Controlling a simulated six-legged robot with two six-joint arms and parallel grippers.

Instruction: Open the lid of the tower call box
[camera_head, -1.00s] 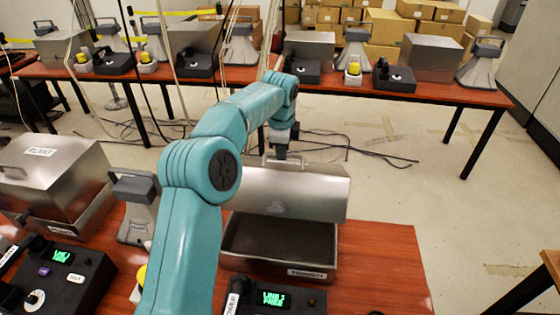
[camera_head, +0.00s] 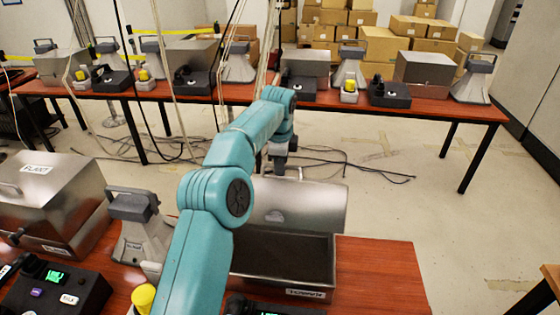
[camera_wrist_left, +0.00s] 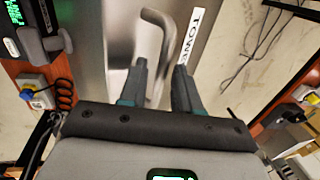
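The tower call box is a brushed-metal box on the red-brown table in front of me. Its lid (camera_head: 312,204) stands raised at the back, tilted up from the dark, empty-looking base (camera_head: 286,256). The front label is too small to read surely; a strip reading "TOWE" shows on the metal in the wrist view (camera_wrist_left: 191,36). My left gripper (camera_wrist_left: 160,78) has its two fingers apart, with the bent metal handle (camera_wrist_left: 160,22) reaching down between or just beyond them; I cannot tell if they touch. My right gripper is not in view.
A closed metal box labelled PLANT (camera_head: 45,195) stands at left, beside a grey horn speaker (camera_head: 135,230) and a black phone (camera_head: 60,285). A yellow-topped lamp (camera_head: 143,298) is close to my arm. Bare table (camera_head: 380,275) lies right of the box. A second table is behind.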

